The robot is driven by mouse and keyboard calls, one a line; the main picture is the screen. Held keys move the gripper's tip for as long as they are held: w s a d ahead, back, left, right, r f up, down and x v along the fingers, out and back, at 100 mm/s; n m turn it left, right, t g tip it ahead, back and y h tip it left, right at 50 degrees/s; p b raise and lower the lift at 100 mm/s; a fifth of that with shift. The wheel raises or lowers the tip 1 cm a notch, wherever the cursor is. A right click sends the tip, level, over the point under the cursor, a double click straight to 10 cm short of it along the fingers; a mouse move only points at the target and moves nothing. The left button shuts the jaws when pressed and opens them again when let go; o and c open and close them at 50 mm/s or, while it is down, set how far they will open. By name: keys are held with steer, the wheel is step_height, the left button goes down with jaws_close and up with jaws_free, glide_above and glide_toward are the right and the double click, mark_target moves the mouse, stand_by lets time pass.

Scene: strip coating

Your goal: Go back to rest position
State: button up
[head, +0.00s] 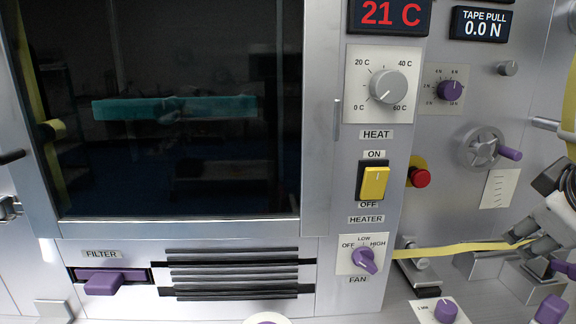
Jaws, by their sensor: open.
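My gripper (531,240) is at the right edge, only partly in view. Its fingers point down and left over the end of a yellow tape strip (462,248), above a metal block. The jaws are open. I cannot tell whether a finger touches the tape. Most of my arm is out of view.
A metal oven-like cabinet with a dark glass window (180,165) fills the left. Its panel has a grey heat knob (388,87), yellow heater switch (375,181) and purple fan knob (364,260). A red button (420,178) and crank wheel (482,149) stick out near my gripper.

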steer(key=s+a+f+m+g+y, duration=0.25)
steer(key=s+a+f+g, duration=0.2)
steer(key=s+a, duration=0.3)
steer(key=s+a+f+m+g+y, duration=0.1)
steer(key=s+a+f+g+y, duration=0.2)
steer(key=s+a+f, duration=0.5)
step_height(320, 180, up, 26)
steer(key=s+t+p, duration=0.1)
steer(key=t+p, duration=0.3)
steer(key=p, duration=1.8)
steer(key=shift+s+d, duration=0.2)
steer(key=shift+s, duration=0.2)
steer(key=shift+o, duration=0.6)
